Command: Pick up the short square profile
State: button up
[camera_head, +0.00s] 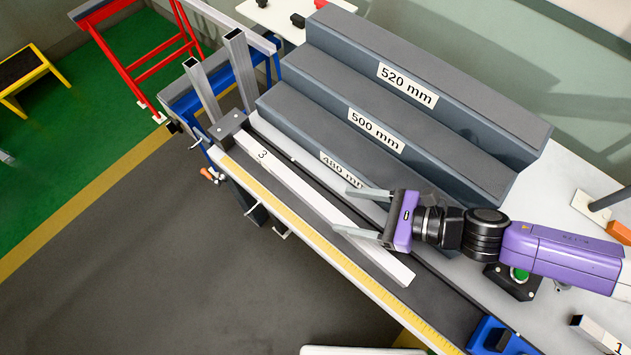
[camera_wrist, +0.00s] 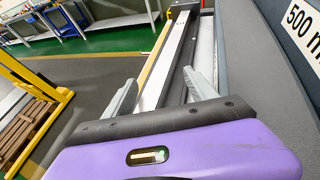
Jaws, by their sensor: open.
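A long white square profile (camera_head: 310,192) marked "3" lies in the dark channel along the front of the bench, its near end below my gripper. My gripper (camera_head: 352,212) is open and empty above the profile, its fingers pointing left. In the wrist view the profile (camera_wrist: 163,72) runs away from me in line with the gap between the open fingers (camera_wrist: 160,92). No contact shows. Another white square profile (camera_head: 600,335), marked "1", is partly visible at the lower right, cut off by the picture edge.
A grey stepped block (camera_head: 420,120) labelled 520, 500 and 480 mm stands right behind the channel. A yellow ruler (camera_head: 330,270) edges the bench front. Metal profiles (camera_head: 240,70) stick up at the far end. A blue part (camera_head: 500,337) sits at the near end.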

aim_at(318, 200)
jog(key=x, duration=0.2)
jog(key=p+x, duration=0.1)
jog(key=x, duration=0.1)
jog(key=w+p+x, duration=0.1)
jog(key=x, duration=0.1)
jog(key=shift+a+r, duration=0.2)
jog(key=shift+a, duration=0.05)
jog(key=shift+w+a+f, duration=0.2)
jog(key=shift+a+f, duration=0.1)
jog(key=shift+a, duration=0.15)
grip_shut()
